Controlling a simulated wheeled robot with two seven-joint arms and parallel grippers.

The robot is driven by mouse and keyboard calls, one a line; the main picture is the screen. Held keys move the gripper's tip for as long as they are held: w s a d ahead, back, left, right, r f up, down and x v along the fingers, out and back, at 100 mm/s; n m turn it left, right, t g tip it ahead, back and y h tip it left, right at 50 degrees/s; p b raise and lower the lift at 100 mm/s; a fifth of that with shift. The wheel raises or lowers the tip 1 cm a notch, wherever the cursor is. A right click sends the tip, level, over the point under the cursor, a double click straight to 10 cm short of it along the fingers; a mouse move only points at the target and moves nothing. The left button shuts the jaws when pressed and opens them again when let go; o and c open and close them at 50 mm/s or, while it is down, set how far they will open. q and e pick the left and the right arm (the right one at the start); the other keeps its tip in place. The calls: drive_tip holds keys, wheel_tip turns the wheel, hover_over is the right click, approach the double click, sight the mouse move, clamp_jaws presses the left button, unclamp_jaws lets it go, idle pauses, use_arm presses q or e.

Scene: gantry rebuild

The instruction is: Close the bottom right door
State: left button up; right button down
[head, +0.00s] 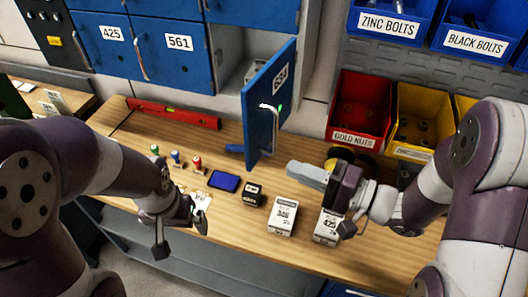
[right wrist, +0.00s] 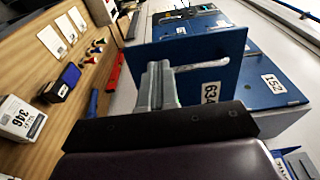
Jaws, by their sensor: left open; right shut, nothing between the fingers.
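The bottom right door (head: 257,110) is a blue panel marked 634, with a grey handle (head: 272,118). It stands open, swung out from its grey compartment (head: 240,72) above the bench. In the right wrist view, the door (right wrist: 215,50) is beyond my fingers. My right gripper (head: 302,174) is shut and empty, to the right of the door and below its handle; its grey fingers show in the right wrist view (right wrist: 158,85). I see a gap to the door in the head view. My left gripper (head: 180,228) is open and empty at the bench's front edge.
Closed blue doors 425 (head: 105,45) and 561 (head: 172,60) are left of the compartment. Stamps, an ink pad (head: 224,181) and small boxes (head: 282,216) lie on the wooden bench. Red (head: 358,110) and yellow bins (head: 415,120) stand at the right. A red level (head: 172,112) lies at the back.

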sight(249, 152)
drive_tip(key=p+x, duration=0.2)
drive_tip(key=x, duration=0.5)
drive_tip(key=shift+w+a, duration=0.15)
drive_tip(key=shift+a, duration=0.45)
